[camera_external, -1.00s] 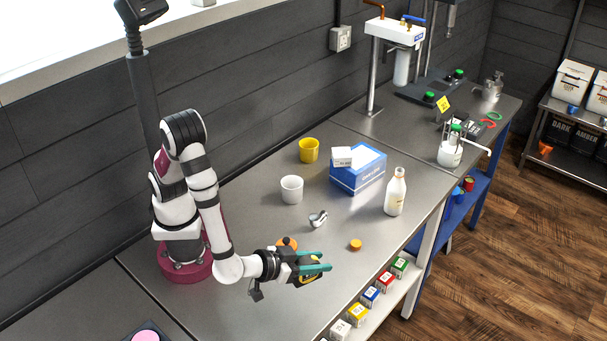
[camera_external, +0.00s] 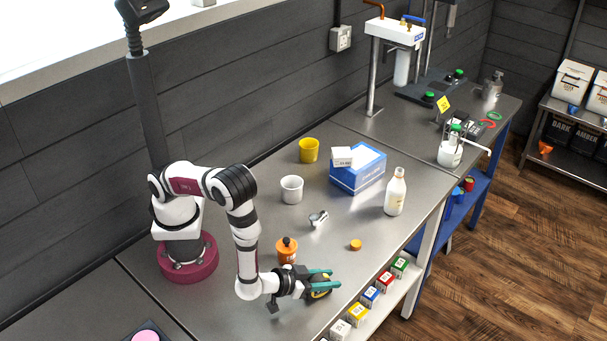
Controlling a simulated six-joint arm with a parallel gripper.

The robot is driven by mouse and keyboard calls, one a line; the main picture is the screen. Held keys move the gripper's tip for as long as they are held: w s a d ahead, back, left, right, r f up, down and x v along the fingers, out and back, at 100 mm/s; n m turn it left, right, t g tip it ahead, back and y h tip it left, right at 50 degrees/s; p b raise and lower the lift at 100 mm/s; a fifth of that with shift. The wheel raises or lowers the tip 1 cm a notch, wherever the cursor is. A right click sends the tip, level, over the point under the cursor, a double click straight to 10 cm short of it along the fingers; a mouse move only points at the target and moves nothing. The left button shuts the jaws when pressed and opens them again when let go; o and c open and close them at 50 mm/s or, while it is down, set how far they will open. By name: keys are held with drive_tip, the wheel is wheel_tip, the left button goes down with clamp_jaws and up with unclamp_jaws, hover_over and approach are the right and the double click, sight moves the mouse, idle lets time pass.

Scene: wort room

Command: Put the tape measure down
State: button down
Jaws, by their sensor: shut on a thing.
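My gripper (camera_external: 322,281) is low over the front part of the steel table (camera_external: 235,305), near its right edge. Its teal fingers are shut on the tape measure (camera_external: 319,292), a small dark and yellow thing partly hidden by the fingers. The tape measure is at or just above the table top; I cannot tell whether it touches.
An orange bottle (camera_external: 286,251) stands close behind my gripper. An orange cap (camera_external: 355,245), a metal scoop-like thing (camera_external: 318,219), a white cup (camera_external: 291,190), a yellow cup (camera_external: 308,150), a blue box (camera_external: 358,170) and a milky bottle (camera_external: 395,193) stand farther back.

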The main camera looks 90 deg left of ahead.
drive_tip(key=shift+f, duration=0.1)
drive_tip(key=shift+c, duration=2.4)
unclamp_jaws()
